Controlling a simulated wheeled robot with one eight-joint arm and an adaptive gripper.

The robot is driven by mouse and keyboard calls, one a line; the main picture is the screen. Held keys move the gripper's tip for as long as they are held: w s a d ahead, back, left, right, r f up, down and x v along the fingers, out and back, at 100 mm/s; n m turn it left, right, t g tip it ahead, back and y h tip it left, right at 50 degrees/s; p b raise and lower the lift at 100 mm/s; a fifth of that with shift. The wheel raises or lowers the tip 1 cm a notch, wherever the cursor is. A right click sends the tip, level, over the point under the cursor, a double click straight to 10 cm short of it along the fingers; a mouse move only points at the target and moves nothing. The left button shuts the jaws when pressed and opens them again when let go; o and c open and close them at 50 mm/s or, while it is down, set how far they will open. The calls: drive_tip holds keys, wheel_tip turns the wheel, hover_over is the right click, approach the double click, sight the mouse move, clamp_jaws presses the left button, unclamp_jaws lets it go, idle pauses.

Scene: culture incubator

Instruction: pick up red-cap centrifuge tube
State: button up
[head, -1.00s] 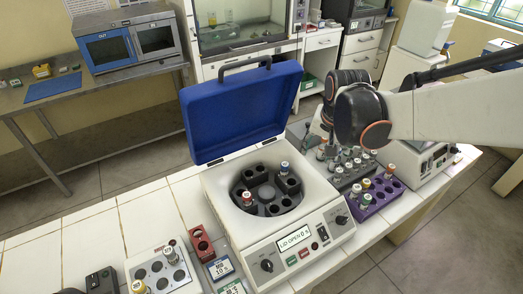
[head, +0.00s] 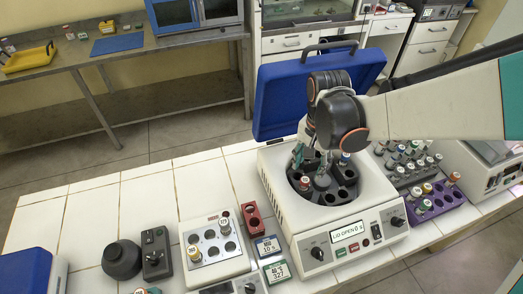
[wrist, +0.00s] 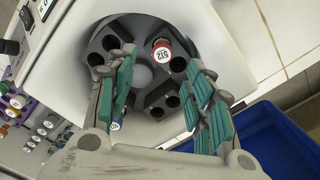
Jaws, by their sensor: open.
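A red-cap centrifuge tube (head: 304,183) stands in the rotor of the open centrifuge (head: 277,206), on its front left side. In the wrist view the red-cap tube (wrist: 161,50) shows a white top with print, near the far end of the gap between my fingers. My gripper (head: 311,166) points down over the rotor, with its fingers apart. In the wrist view my gripper (wrist: 161,62) is open, its teal pads on either side of the rotor, holding nothing. Whether the fingertips are beside the tube or above it is unclear.
A blue-cap tube (head: 343,158) stands in the rotor's far side. The raised blue lid (head: 280,95) is behind. A purple rack (head: 445,198) with several tubes, one reddish-capped, and a grey tube rack (head: 397,177) are right. A small red rack (head: 252,217) is left.

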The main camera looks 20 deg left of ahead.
sight(305, 179)
wheel_tip(305, 179, down, 4)
drive_tip(key=shift+w+r, duration=0.15)
drive_tip(key=shift+r, duration=0.1)
drive_tip(key=shift+a+f+b, duration=0.2)
drive_tip(key=shift+f+b, duration=0.85)
drive_tip(key=shift+f, duration=1.7)
drive_tip(key=c, duration=1.1)
